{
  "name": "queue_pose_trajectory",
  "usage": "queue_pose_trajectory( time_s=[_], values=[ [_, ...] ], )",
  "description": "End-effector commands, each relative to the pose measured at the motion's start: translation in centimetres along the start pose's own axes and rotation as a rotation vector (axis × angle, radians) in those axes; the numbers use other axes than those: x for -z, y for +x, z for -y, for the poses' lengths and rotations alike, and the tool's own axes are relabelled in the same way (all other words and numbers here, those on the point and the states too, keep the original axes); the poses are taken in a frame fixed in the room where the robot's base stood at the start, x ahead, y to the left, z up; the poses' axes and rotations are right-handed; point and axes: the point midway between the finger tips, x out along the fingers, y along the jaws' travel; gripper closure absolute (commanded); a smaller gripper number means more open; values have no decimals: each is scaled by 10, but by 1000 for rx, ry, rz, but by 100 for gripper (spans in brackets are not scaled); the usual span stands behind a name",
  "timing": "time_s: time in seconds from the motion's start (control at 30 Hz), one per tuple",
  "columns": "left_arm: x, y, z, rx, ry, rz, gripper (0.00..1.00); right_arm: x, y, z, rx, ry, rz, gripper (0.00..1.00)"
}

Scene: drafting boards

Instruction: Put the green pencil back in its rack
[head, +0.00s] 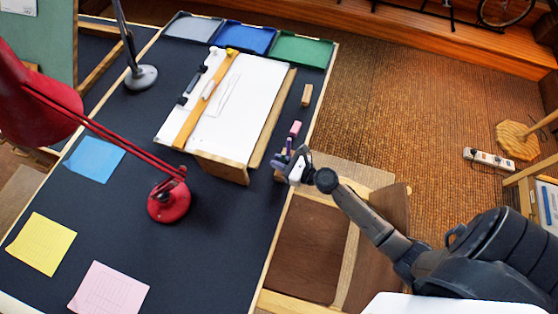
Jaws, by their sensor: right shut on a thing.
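My right gripper (285,160) is over the right edge of the dark drafting table (225,230), just right of the drawing board. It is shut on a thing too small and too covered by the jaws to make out. I cannot pick out the green pencil for certain. A small brown wooden piece (279,174) shows partly behind the gripper at the table edge. It may be the pencil rack, but the gripper and wrist hide much of it. My left gripper is not in view.
A pink block (295,128) and a wooden block (307,95) lie along the right edge. The tilted drawing board (250,105) stands left of the gripper.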

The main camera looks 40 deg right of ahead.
Motion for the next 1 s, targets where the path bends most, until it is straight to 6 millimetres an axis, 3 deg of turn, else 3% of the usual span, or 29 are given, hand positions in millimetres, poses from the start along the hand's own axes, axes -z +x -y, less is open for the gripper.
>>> queue_pose_trajectory(
  time_s=[0.3,0.33,0.63,1.0],
  values=[
    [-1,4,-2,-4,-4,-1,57,5,1,0,0,0,0,100],
    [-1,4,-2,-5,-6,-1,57,5,1,0,0,0,0,85],
    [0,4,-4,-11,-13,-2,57,4,1,0,0,0,0,56],
    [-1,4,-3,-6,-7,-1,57,4,0,0,0,0,0,56]
  ],
)
